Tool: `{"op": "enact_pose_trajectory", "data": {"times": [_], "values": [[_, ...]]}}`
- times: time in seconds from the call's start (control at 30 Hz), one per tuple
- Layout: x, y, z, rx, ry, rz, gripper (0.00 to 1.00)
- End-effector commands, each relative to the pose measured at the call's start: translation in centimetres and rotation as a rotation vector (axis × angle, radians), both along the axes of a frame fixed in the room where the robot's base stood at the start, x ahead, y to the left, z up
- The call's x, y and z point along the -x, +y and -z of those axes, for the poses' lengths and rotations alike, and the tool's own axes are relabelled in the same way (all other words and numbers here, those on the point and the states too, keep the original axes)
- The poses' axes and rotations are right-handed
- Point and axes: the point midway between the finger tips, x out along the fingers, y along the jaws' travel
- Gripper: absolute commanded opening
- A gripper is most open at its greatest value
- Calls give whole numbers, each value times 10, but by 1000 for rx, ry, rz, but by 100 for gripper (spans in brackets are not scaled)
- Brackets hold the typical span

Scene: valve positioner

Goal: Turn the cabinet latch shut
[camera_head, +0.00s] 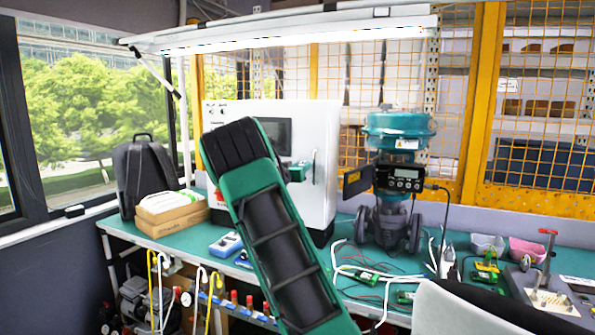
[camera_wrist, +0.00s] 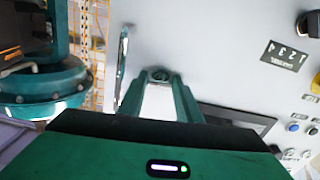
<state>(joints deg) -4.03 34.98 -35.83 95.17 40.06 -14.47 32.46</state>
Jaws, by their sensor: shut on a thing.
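The white cabinet (camera_head: 318,125) stands on the green bench, its front toward me. In the head view my gripper (camera_head: 299,171) is at the right part of the cabinet front, partly behind my own green and black arm. In the wrist view the teal fingers of my gripper (camera_wrist: 160,80) reach to the pale cabinet face (camera_wrist: 220,60) and are shut on the small dark latch (camera_wrist: 160,74) between their tips. The latch is mostly covered by the fingers, so I cannot tell its angle. In the head view the latch is hidden.
A teal valve positioner (camera_head: 398,170) stands close to the cabinet's right. The cabinet carries a dark screen (camera_head: 278,135). A backpack (camera_head: 143,175) and a box (camera_head: 170,212) are at the left. Cables and small boards lie on the bench (camera_head: 345,255).

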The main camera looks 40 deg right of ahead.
Motion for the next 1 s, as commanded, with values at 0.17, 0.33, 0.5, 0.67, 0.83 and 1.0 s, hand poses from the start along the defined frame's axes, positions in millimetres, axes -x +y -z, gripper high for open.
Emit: {"op": "enact_pose_trajectory", "data": {"times": [0.17, 0.33, 0.5, 0.67, 0.83, 1.0], "values": [[-6, 6, 0, 47, 115, -13, 9], [-7, 7, 1, 107, 259, -16, 9], [-8, 8, 1, 170, 409, -18, 9], [-9, 10, 1, 229, 548, -20, 9], [-10, 10, 1, 291, 698, -22, 9], [-11, 11, 1, 353, 845, -23, 9]]}}
